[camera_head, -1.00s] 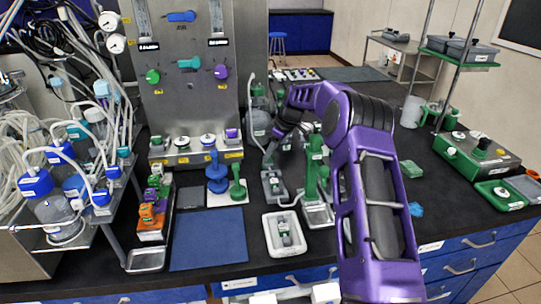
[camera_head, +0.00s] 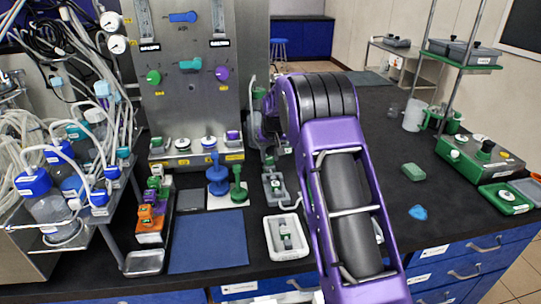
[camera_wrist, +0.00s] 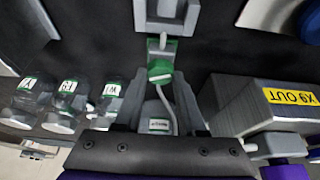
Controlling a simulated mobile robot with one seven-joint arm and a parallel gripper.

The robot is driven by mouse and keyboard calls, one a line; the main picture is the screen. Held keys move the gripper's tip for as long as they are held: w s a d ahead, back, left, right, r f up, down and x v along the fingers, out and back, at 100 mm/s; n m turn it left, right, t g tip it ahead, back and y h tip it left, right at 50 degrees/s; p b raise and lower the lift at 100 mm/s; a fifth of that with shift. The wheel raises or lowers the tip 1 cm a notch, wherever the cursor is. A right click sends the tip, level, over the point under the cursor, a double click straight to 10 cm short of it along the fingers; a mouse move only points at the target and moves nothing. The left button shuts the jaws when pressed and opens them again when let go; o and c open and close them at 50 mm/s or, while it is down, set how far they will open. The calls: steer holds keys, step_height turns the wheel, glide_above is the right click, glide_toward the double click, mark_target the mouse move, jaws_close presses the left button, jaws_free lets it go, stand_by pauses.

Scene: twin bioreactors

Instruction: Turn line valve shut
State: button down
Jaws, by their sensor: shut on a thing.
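A green valve-like piece (camera_wrist: 160,70) sits on the tube line at the tips of my gripper (camera_wrist: 158,85) in the wrist view. I take it for the line valve. The two dark fingers stand on either side of it and my gripper is shut on it. A clear bottle (camera_wrist: 157,112) with a white label and a pale tube shows between the fingers. A grey block (camera_wrist: 166,24) lies just beyond the green piece. In the head view my arm hides most of the gripper and the green piece.
Labelled bottles (camera_wrist: 68,97) stand left in the wrist view. A grey box marked "X9 OUT" (camera_wrist: 235,98) is close on the right. In the head view, a steel panel (camera_head: 190,110) with knobs stands behind, with a blue mat (camera_head: 208,242) and white tray (camera_head: 271,236) in front.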

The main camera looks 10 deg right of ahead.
steer(key=shift+a+m+h+p, duration=0.15)
steer(key=shift+m+h, duration=0.3)
steer(key=shift+m, duration=0.65)
steer(key=shift+a+m+h+p, duration=0.1)
steer(key=shift+m+h+p, duration=0.25)
steer(key=shift+m, duration=0.75)
steer(key=shift+d+g, duration=0.1)
steer(key=shift+g, duration=0.2)
steer(key=c, duration=0.5)
jaws_free()
steer(key=v, duration=1.7)
steer(key=shift+s+p, duration=0.15)
steer(key=shift+p, duration=0.15)
steer(key=shift+r, duration=0.15)
